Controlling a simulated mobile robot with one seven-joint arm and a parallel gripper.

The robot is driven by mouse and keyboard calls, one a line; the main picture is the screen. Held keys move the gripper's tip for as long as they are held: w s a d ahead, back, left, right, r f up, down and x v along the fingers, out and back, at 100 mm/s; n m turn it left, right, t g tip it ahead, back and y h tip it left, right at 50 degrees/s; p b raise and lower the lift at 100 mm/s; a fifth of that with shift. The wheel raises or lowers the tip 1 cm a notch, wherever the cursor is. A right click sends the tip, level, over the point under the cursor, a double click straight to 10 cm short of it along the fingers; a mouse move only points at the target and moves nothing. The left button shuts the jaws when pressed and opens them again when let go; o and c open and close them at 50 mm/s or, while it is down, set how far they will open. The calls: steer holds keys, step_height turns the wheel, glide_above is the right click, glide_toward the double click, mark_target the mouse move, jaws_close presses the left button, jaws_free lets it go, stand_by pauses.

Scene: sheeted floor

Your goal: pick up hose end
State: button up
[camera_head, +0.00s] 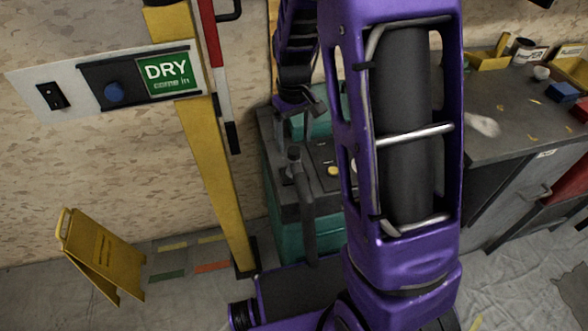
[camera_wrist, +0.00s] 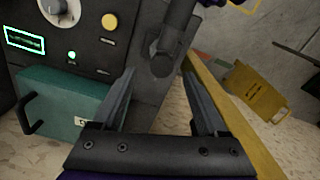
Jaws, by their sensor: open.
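A dark grey hose end (camera_head: 305,205) hangs at the front corner of a teal and grey machine (camera_head: 278,225). In the wrist view a dark cylindrical part, which looks like the hose end (camera_wrist: 178,25), stands at the machine's corner, beyond my fingertips. My gripper (camera_wrist: 158,75) is open, with nothing between its two fingers. In the head view my gripper (camera_head: 299,108) is above the machine, higher than the hose end, and partly hidden by my purple arm.
A yellow post (camera_head: 215,160) with a DRY sign (camera_head: 168,74) stands left of the machine. A yellow folding floor sign (camera_head: 103,255) is at the lower left. A cluttered grey workbench (camera_head: 500,125) is at the right. Sheeted floor lies between post and floor sign.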

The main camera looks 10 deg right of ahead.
mark_target(294, 150)
steer(key=f, duration=0.2)
steer(key=f+b, duration=0.1)
steer(key=f, duration=0.2)
steer(key=shift+s+f, duration=0.2)
steer(key=shift+f, duration=0.1)
jaws_close()
steer(key=shift+r, duration=0.1)
stand_by(1.1)
